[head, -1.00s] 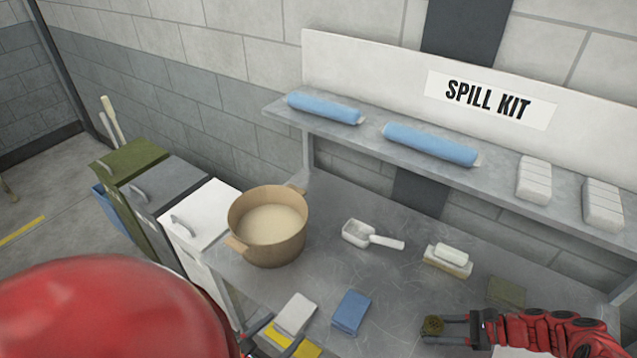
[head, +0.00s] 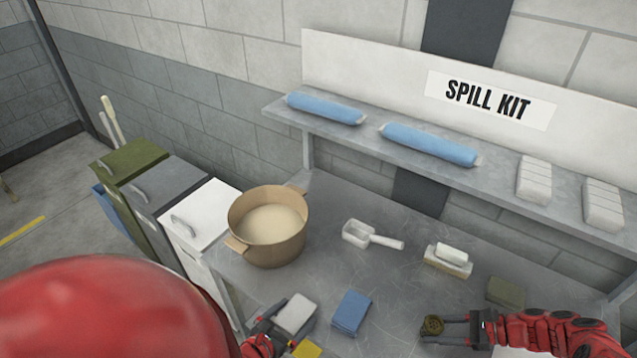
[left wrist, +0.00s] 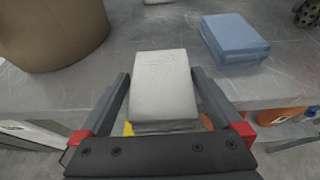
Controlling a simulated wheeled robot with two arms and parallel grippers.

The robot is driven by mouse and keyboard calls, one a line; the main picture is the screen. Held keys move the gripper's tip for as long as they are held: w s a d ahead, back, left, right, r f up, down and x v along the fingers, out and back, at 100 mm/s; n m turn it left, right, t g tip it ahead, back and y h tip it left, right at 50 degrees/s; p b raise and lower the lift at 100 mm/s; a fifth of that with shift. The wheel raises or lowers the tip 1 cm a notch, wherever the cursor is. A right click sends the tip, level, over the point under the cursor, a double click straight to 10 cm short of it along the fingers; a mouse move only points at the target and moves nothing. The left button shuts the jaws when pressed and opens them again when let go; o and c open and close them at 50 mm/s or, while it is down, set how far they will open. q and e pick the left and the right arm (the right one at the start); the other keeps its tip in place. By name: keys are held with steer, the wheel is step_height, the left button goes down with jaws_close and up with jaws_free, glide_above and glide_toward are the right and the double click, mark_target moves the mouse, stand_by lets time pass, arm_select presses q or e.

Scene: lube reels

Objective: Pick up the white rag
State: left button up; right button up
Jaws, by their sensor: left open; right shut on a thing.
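The white rag (head: 295,314) is a folded pad near the front edge of the metal bench, left of the blue rag (head: 351,312). It also shows in the left wrist view (left wrist: 163,85). My left gripper (head: 290,321) is open, with one finger on each side of the white rag; whether they touch it is unclear. Part of a yellow rag (head: 307,349) shows at the near side of the white one. My right gripper (head: 445,328) is shut on a small round brass-coloured piece (head: 432,325) at the bench's right.
A tan pot (head: 268,250) stands left on the bench (head: 330,215). A white scoop (head: 372,236), a brush-like block (head: 448,262) and an olive pad (head: 505,292) lie farther back and right. Lidded bins (head: 200,215) stand at left. A shelf (head: 350,140) holds blue rolls and white packs.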

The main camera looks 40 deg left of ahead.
mark_target(293, 314)
arm_select(q)
steer(key=shift+w, duration=0.2)
steer(key=c, duration=1.3)
steer(key=shift+r, duration=0.55)
steer(key=shift+s+a+r, duration=0.1)
steer(key=shift+s+r, duration=0.1)
steer(key=shift+r, duration=1.05)
steer(key=s, duration=1.7)
steer(key=shift+s+d, duration=0.3)
steer(key=shift+d, duration=0.05)
